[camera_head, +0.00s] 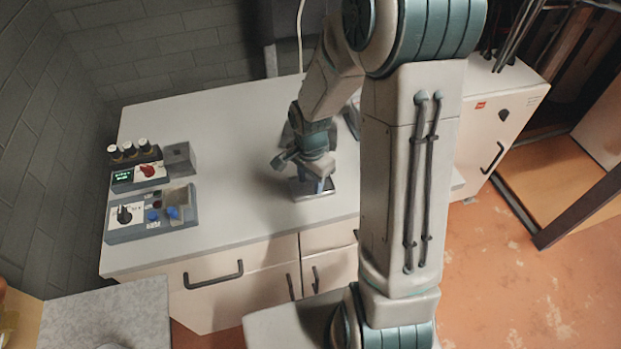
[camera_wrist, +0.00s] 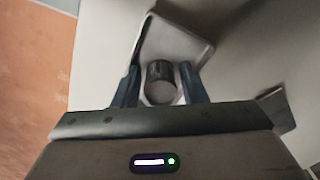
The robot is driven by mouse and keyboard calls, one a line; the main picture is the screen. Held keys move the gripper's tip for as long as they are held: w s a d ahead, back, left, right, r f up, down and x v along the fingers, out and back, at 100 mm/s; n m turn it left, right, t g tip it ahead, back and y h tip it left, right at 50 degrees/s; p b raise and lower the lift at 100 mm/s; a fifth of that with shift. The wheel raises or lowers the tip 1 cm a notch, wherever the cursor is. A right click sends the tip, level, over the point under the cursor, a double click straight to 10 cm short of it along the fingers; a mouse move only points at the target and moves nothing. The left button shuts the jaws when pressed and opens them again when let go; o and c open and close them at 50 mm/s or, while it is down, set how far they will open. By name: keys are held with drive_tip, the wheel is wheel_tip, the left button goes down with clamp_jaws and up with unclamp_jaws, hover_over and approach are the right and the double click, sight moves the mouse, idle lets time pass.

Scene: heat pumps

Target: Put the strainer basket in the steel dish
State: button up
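The strainer basket (camera_wrist: 160,72) appears as a small dark grey cylinder with a paler end, between my fingers in the wrist view. The steel dish (camera_wrist: 199,45) is a shallow rectangular tray with a raised rim, right beneath the basket; it also shows on the bench in the head view (camera_head: 299,194). My gripper (camera_wrist: 160,72) points down over the dish, with a finger on each side of the basket. Narrow gaps show between the fingers and the basket, so it looks open around it. Whether the basket rests on the dish floor is unclear. In the head view my gripper (camera_head: 316,183) hides the basket.
The white bench (camera_head: 240,215) holds a control box (camera_head: 150,212) with knobs and buttons on the left. Bench space between these and the dish is clear. A dark block (camera_wrist: 273,103) shows at right in the wrist view.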

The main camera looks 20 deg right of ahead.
wheel_tip(320, 180, up, 12)
drive_tip(key=s+r+n+t, duration=0.1)
drive_tip(key=s+r+n, duration=0.2)
drive_tip(key=s+n, duration=0.3)
drive_tip(key=s+r+n+t, duration=0.2)
drive_tip(key=s+r+n, duration=0.1)
drive_tip(key=s+n, duration=0.3)
drive_tip(key=shift+s+r, duration=0.35)
drive_tip(key=shift+s, duration=0.8)
drive_tip(key=shift+d, duration=0.15)
